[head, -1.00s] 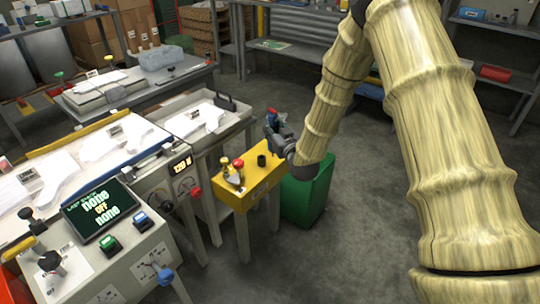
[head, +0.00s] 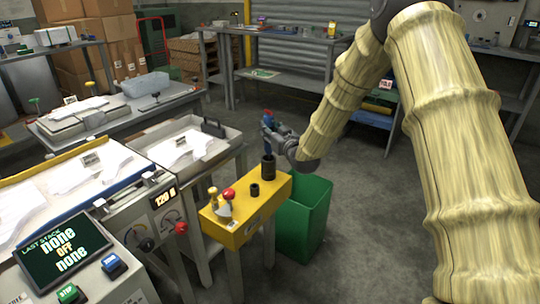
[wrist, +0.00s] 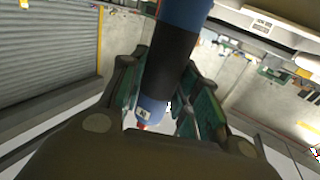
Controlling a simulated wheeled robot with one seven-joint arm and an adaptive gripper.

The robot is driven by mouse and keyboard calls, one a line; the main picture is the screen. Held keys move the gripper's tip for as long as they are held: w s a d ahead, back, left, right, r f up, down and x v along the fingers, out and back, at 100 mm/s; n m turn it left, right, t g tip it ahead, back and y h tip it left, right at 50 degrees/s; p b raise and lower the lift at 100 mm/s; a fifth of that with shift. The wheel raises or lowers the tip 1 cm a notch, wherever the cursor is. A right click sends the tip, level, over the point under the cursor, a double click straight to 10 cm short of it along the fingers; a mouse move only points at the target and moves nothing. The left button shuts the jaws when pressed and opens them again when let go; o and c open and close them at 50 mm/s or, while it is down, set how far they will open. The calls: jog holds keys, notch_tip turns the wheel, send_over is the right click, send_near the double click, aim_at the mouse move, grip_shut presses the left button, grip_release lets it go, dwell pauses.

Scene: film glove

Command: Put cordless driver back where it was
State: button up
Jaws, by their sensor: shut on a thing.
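The cordless driver (head: 266,146) is blue with some red at its top end in the head view, and it is held roughly upright. My gripper (head: 268,129) is shut around it, above the back right part of a yellow stand (head: 243,233). In the wrist view the driver (wrist: 172,58) passes between the fingers, with a black band, blue parts and a red end. A dark cylinder (head: 268,170) is directly under the driver; I cannot tell whether it belongs to the driver or the stand. A short black holder (head: 254,190) on the stand appears empty.
A red knob (head: 229,193) and a yellow-topped piece (head: 213,191) stand on the yellow stand's left part. A green bin (head: 312,205) is right beside the stand. A tray table (head: 222,160) and a machine with a screen (head: 62,247) are at left. Floor at right is open.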

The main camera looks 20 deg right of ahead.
aim_at(269, 153)
jog(key=f, duration=0.3)
jog(key=shift+w+a+f, duration=0.15)
jog(key=shift+w+f, duration=0.1)
jog(key=shift+f, duration=0.05)
jog(key=shift+s+f, duration=0.1)
jog(key=shift+f, duration=0.3)
notch_tip(269, 153, down, 3)
jog(key=shift+f+b, duration=0.15)
jog(key=shift+b, duration=0.25)
jog(key=o, duration=0.6)
jog(key=shift+f, duration=0.1)
jog(key=o, duration=0.4)
